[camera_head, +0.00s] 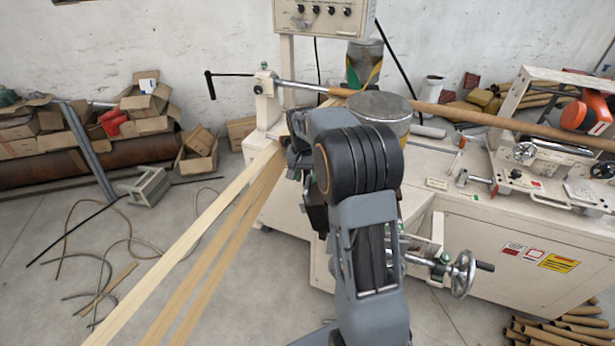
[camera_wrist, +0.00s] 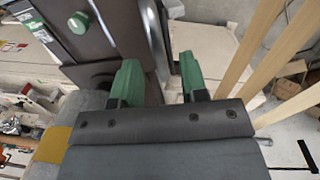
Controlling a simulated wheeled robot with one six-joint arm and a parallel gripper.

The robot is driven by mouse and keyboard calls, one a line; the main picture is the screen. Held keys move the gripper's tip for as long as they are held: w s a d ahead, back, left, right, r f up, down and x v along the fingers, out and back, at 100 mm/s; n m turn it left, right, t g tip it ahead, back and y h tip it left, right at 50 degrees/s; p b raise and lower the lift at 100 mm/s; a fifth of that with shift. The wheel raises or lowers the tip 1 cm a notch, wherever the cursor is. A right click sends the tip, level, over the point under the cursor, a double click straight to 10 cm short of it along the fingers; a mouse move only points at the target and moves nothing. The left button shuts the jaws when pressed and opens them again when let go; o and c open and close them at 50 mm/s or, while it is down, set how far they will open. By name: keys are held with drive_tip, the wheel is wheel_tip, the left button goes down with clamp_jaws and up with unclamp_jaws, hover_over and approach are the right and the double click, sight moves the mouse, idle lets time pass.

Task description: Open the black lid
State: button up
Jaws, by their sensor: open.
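My gripper (camera_wrist: 160,72) shows in the wrist view with two green fingers spread apart. A dark flat panel (camera_wrist: 112,38), which looks like the black lid, lies just beyond the left finger. Its right edge stands between the two fingers in the picture; I cannot tell whether either finger touches it. A small green-and-white knob (camera_wrist: 78,22) sits at its upper left. In the head view my arm covers this part of the machine, so the lid and my fingertips cannot be made out there.
Pale strips (camera_head: 215,235) run from the machine to the lower left. A white machine body (camera_head: 480,245) stands to the right, with a handwheel (camera_head: 462,274) jutting out. A round metal drum top (camera_head: 379,106) is behind my arm. Cardboard boxes (camera_head: 150,105) lie along the wall.

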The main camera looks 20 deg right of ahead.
drive_tip(key=shift+f, duration=0.65)
clamp_jaws()
